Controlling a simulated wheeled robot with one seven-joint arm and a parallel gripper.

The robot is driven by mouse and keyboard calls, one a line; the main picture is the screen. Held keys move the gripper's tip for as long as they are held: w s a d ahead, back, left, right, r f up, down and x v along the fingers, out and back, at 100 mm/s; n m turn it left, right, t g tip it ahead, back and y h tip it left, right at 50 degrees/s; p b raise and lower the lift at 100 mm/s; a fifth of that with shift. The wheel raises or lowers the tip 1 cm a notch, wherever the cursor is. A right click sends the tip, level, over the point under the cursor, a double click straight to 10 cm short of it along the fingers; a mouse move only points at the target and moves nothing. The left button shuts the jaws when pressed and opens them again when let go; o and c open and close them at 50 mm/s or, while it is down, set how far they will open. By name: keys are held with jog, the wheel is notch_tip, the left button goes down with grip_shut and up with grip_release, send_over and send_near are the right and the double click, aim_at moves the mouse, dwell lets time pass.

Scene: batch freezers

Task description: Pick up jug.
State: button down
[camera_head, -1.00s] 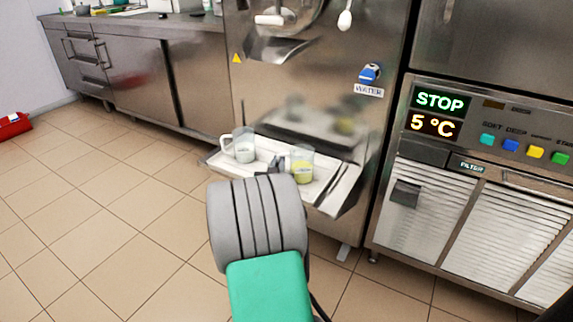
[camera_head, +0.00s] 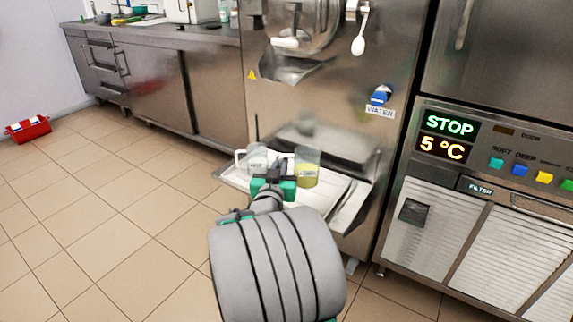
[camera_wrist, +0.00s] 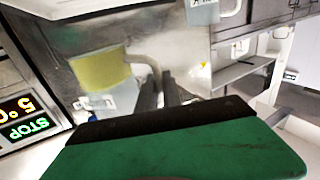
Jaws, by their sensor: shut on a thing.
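The tray (camera_head: 335,194) on the machine front bears a clear white-looking jug (camera_head: 257,157) at its left. A clear jug with yellow contents (camera_head: 307,175) shows to its right, over the tray. My gripper (camera_head: 272,178) is in front of and between the two jugs. In the wrist view, which is turned upside down, my gripper (camera_wrist: 162,92) has its fingers at the handle of the yellow jug (camera_wrist: 100,70) and is shut on it. The other jug (camera_wrist: 201,12) shows at the top edge there. I cannot tell if the yellow jug's base touches the tray.
The steel machine (camera_head: 330,75) stands right behind the tray, with a blue water tap (camera_head: 381,95). A control panel (camera_head: 450,138) reading STOP and 5 °C is at the right. A steel counter (camera_head: 150,80) runs left. The tiled floor (camera_head: 90,220) is clear; a red box (camera_head: 28,128) lies far left.

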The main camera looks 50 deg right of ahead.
jog(key=s+a+r+p, duration=0.1)
jog(key=a+r, duration=0.2)
jog(key=a, duration=0.4)
jog(key=shift+s+a+r, duration=0.2)
jog(key=shift+s+a, duration=0.1)
jog(key=shift+a, duration=0.05)
